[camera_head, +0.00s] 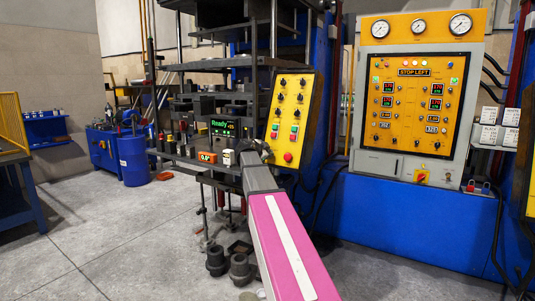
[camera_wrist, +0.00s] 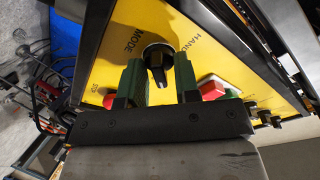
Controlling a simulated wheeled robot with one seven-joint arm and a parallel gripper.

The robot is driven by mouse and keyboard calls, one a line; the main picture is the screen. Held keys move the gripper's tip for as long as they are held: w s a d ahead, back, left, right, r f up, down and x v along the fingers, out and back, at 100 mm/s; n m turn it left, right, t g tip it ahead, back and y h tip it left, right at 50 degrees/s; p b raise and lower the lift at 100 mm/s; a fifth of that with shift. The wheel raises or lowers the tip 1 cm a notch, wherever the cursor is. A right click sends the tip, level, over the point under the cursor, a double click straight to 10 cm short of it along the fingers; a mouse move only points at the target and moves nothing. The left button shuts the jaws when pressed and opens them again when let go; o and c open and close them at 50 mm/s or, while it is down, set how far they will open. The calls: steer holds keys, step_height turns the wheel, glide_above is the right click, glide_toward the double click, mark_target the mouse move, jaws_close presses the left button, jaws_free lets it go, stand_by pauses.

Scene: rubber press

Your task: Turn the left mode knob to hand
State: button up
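The mode knob (camera_wrist: 157,55) is black and round with a raised grip bar, on a yellow panel (camera_wrist: 105,60). "MODE" is printed to its left and "HAND" to its right in the wrist view. The bar points down in that view, away from the "HAND" label. My gripper (camera_wrist: 160,82) has its two green fingers on either side of the knob's bar, with visible gaps, so it is open. In the head view my gripper (camera_head: 254,152) is at the lower left of the slanted yellow panel (camera_head: 296,100); I cannot make out the mode knob there.
Red buttons (camera_wrist: 212,90) sit close beside my fingers on the panel. More knobs and buttons line the slanted panel. A larger control cabinet (camera_head: 421,60) with gauges stands at the right. A press (camera_head: 235,60) stands behind. The floor at the left is mostly clear.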

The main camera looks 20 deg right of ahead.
steer(key=n, duration=0.9)
steer(key=shift+n+t, duration=0.4)
steer(key=n, duration=0.4)
steer(key=shift+a+n+y, duration=0.1)
steer(key=shift+n+y, duration=0.2)
steer(key=shift+n, duration=2.1)
steer(key=o, duration=0.6)
steer(key=shift+t+y, duration=0.3)
